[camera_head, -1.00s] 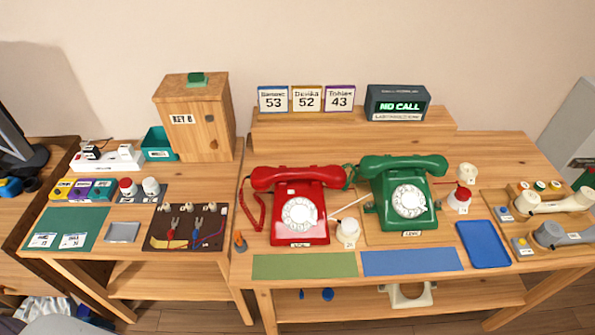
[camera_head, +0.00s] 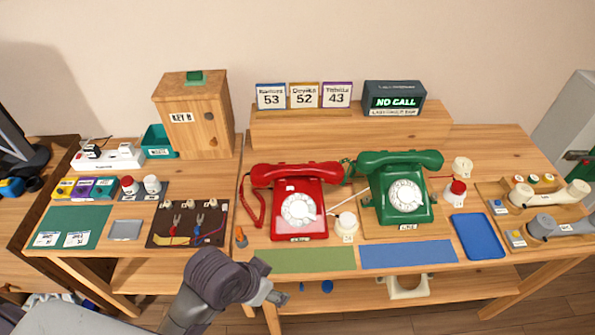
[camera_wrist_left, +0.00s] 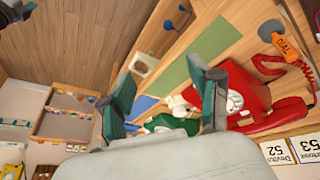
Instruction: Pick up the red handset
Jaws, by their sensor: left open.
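The red handset (camera_head: 296,172) lies across the cradle of the red dial phone (camera_head: 299,212), left of the green phone (camera_head: 404,190) on the main table. Its coiled red cord hangs at the phone's left. My left gripper (camera_head: 277,297) is low in front of the table's front edge, apart from the phone. In the left wrist view my left gripper (camera_wrist_left: 165,100) is open, with nothing between its fingers. The red phone (camera_wrist_left: 236,92) shows tilted beyond the right finger there, and its handset (camera_wrist_left: 276,116) lies right of the dial.
A green mat (camera_head: 305,260) and a blue mat (camera_head: 409,255) lie flat before the phones. A small white knob (camera_head: 346,226) stands between them. A blue tray (camera_head: 478,237) is at the right.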

